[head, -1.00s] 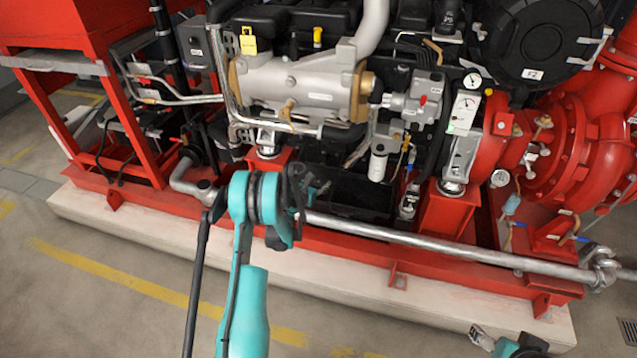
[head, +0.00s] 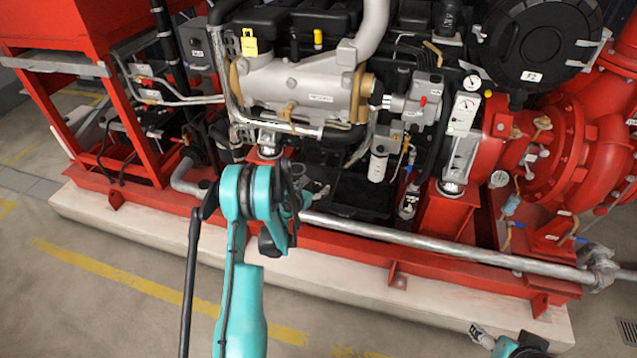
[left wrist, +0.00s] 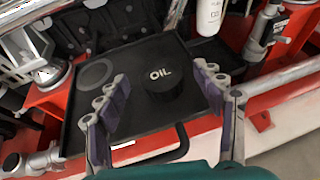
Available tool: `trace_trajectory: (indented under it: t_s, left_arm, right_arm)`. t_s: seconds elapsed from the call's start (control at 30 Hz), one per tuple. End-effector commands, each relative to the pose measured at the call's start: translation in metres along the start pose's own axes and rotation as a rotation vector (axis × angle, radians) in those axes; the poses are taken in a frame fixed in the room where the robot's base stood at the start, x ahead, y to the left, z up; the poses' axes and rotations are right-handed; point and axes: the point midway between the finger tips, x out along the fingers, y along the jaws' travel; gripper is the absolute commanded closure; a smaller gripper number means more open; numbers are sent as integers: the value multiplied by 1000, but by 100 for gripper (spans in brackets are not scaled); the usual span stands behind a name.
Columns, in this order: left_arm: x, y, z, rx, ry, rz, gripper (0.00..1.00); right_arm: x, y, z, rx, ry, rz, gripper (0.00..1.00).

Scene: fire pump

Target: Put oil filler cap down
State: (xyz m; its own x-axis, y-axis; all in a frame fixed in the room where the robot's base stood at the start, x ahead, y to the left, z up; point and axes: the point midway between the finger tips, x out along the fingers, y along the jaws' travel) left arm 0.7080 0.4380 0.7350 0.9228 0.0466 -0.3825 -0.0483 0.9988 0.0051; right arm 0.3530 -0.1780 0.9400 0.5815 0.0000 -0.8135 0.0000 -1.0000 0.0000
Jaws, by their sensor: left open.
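The oil filler cap (left wrist: 164,84) is a round black cap with white "OIL" lettering on top. In the left wrist view it appears to rest upright on a black tray (left wrist: 128,58), right of a round ring mark in the tray. My left gripper (left wrist: 163,97) is open, its purple-padded fingers apart on either side of the cap with gaps visible. In the head view my left gripper (head: 312,192) is at the tray (head: 358,207), and my own arm hides the cap there. My right gripper (head: 480,337) is at the bottom edge, too small to tell its opening.
The tray sits low in the red pump frame (head: 440,220), under the engine (head: 300,85). A long silver pipe (head: 430,240) runs in front of it. A white filter canister (head: 377,167) hangs close to the tray. The floor in front is clear.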

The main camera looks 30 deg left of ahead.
Motion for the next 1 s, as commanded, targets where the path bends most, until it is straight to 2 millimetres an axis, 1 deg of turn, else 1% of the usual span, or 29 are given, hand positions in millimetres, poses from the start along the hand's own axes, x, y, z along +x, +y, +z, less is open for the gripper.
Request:
trace_trajectory:
  t_s: [0.03,0.2,0.23,0.3,0.47,0.57,0.67,0.77,0.8,0.87,0.9,0.97,1.0]
  left_arm:
    - [-16,2,3,0,0,4,32]
    - [-55,1,3,-1,0,3,32]
    - [-57,1,0,-1,-1,3,32]
    - [-63,1,-2,-1,-1,2,32]
    - [-76,0,-2,1,0,1,32]
    - [-80,-5,5,36,7,-6,32]
    - [-87,-22,23,170,31,-31,32]
    - [-103,-54,50,415,69,-81,32]
    - [-112,-68,61,535,84,-106,32]
    - [-128,-91,75,722,106,-148,32]
    - [-139,-106,83,846,116,-176,32]
    - [-158,-127,92,1033,130,-222,32]
    - [-172,-140,97,1157,135,-253,32]
  right_arm:
    - [-6,0,-4,0,0,0,28]
    - [-14,0,-10,0,0,0,28]
    - [-7,0,-5,0,0,0,28]
    - [0,0,0,0,0,0,28]
    - [6,0,5,0,0,0,28]
    - [7,0,5,0,0,0,28]
    - [6,0,5,0,0,0,28]
    - [6,0,4,0,0,0,28]
    - [6,0,4,0,0,0,28]
    - [6,0,4,0,0,0,28]
    - [6,0,4,0,0,0,28]
    - [6,0,4,0,0,0,28]
    - [6,0,4,0,0,0,28]
